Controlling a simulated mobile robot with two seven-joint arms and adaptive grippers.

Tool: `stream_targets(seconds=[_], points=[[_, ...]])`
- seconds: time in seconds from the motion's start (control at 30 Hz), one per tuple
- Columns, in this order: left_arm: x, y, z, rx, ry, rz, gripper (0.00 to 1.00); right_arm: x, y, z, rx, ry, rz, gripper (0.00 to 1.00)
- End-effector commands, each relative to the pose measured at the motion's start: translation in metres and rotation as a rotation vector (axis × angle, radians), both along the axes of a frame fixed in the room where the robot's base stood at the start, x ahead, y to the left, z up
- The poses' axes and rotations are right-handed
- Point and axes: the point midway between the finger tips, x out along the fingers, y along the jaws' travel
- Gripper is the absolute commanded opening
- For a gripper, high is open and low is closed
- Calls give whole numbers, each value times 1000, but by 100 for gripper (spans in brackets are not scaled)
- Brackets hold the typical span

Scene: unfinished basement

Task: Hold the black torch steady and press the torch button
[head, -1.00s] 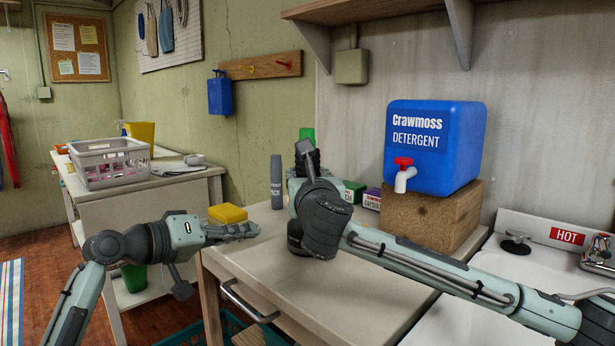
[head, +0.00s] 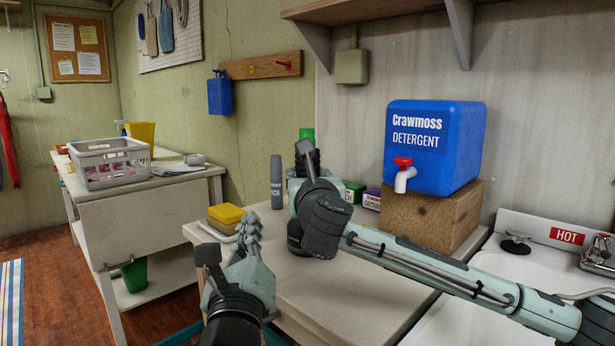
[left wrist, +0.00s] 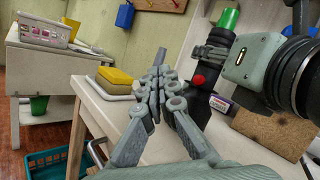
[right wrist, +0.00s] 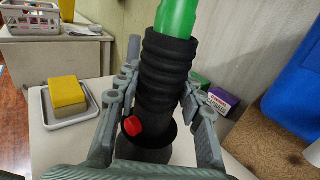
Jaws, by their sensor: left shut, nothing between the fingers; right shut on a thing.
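The black torch (right wrist: 165,75) stands roughly upright, with a ribbed dark body and a green end (right wrist: 177,17). Its red button (right wrist: 132,125) is on the lower part and also shows in the left wrist view (left wrist: 198,80). In the head view the green end (head: 306,133) shows above my right arm, which hides the button. My right gripper (head: 305,160) is shut on the torch, a finger on either side of the body. My left gripper (head: 251,222) is shut and empty, left of and nearer than the torch. In its wrist view the fingertips (left wrist: 161,68) are apart from the button.
A yellow sponge (head: 226,213) sits on a dish at the table's left edge. A grey bottle (head: 276,182) stands behind. Small boxes (head: 354,191) and a blue detergent tank (head: 435,150) on a block are to the right. The front tabletop (head: 340,290) is clear.

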Motion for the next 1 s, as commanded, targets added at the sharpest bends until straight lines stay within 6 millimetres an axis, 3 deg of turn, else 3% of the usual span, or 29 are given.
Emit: stream_targets(seconds=[0.17,0.7,1.0], points=[[-3,-4,6,79,-23,35,0,0,-1,0,-1,0,-1,0],[50,-47,6,78,-21,36,0,0,0,0,0,0,-1,0],[62,-57,6,78,-22,35,0,0,0,0,0,0,-1,0]])
